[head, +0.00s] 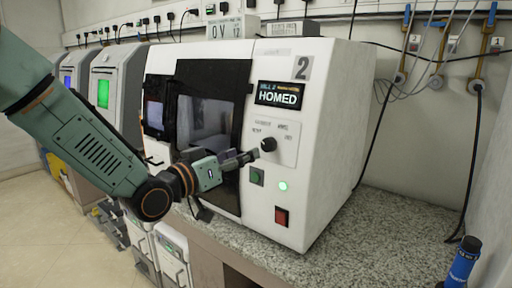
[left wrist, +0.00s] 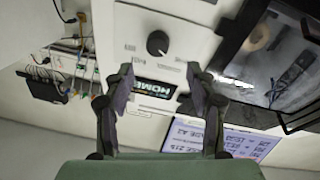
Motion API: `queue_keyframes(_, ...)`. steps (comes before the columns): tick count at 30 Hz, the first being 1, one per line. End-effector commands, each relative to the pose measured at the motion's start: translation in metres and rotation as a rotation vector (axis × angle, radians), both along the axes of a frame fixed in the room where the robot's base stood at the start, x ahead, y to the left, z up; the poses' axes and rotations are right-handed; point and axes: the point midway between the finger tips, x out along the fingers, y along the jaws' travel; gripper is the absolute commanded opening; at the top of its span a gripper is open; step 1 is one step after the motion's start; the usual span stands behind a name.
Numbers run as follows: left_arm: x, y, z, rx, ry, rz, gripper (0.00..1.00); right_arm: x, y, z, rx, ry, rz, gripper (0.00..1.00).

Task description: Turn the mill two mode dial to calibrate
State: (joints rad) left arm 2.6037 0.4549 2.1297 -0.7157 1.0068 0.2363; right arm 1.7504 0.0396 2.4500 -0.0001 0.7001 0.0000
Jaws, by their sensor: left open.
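Mill two is the white machine (head: 320,120) with a "2" plate and a display (head: 279,95) reading "HOMED". Its mode dial (head: 268,145) is a round black knob on a light panel below the display. The small labels around it are too blurred to read surely, and I cannot tell where the knob points. My left gripper (head: 244,158) is just left of the dial in the head view. In the left wrist view the gripper (left wrist: 160,80) is open and empty, with the dial (left wrist: 157,43) beyond the fingertips, apart from them. My right gripper is not in view.
Below the dial are a green button (head: 257,177), a lit green lamp (head: 283,186) and a red switch (head: 281,216). The dark-framed door (head: 208,120) is left of the dial. A blue bottle-like object (head: 462,262) stands at the right. The speckled counter (head: 385,235) is mostly clear.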

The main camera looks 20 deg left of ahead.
Motion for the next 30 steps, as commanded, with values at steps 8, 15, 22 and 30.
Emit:
queue_keyframes(8, 0.027, -0.016, -0.002, 0.007, 0.001, -0.001, 0.57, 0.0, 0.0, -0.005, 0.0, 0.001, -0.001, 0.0)
queue_keyframes(15, 0.057, -0.028, -0.002, 0.004, 0.002, -0.001, 0.57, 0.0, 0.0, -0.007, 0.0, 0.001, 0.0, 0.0)
queue_keyframes(22, 0.069, -0.031, -0.001, 0.001, 0.002, 0.0, 0.57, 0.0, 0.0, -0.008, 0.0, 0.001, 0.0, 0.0)
queue_keyframes(30, 0.069, -0.029, -0.001, 0.0, 0.002, 0.0, 0.54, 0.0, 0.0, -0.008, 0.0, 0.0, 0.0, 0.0)
